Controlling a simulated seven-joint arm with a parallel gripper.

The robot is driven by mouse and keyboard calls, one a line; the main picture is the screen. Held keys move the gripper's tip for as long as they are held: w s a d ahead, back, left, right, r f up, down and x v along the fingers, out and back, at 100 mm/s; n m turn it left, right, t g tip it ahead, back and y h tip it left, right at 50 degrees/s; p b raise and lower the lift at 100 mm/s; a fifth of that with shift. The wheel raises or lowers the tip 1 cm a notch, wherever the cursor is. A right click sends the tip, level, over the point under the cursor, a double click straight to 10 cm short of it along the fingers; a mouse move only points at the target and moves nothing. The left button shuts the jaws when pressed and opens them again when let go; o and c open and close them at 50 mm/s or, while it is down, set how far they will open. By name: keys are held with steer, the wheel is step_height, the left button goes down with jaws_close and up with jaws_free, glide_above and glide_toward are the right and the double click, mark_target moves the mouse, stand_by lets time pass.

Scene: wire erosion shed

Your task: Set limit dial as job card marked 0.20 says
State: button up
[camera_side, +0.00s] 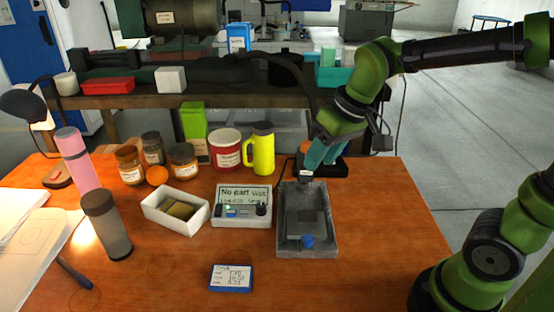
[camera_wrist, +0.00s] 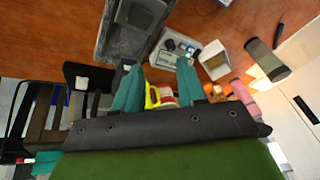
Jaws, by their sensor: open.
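The meter box (camera_side: 240,206) is white, with a screen whose large line starts "No part was". Its smaller line is too small to read. A dark dial (camera_side: 262,210) sits at the right of its panel; its setting cannot be read. The box also shows in the wrist view (camera_wrist: 174,47), beyond the fingertips. A blue-edged card (camera_side: 231,279) with handwriting-like lines lies in front; its figures are blurred. My gripper (camera_side: 308,170) is above the back of the grey fixture, right of the meter box. In the wrist view its teal fingers (camera_wrist: 160,64) are apart and empty.
The grey fixture (camera_side: 289,241) has a blue knob (camera_side: 307,241) at its front. A white bin (camera_side: 190,226) holds a yellowish block. Jars, a yellow flask (camera_side: 262,149) and a red-white tub (camera_side: 225,150) stand behind. Bare tabletop lies around the card.

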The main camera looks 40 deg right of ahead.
steer(key=s+d+r+m+t, duration=0.1)
steer(key=s+d+m+t, duration=0.1)
steer(key=s, duration=0.6)
steer(key=shift+r+m+t+y, duration=0.3)
steer(key=shift+m+t, duration=0.1)
steer(key=shift+t, duration=0.2)
steer(key=shift+r, duration=0.1)
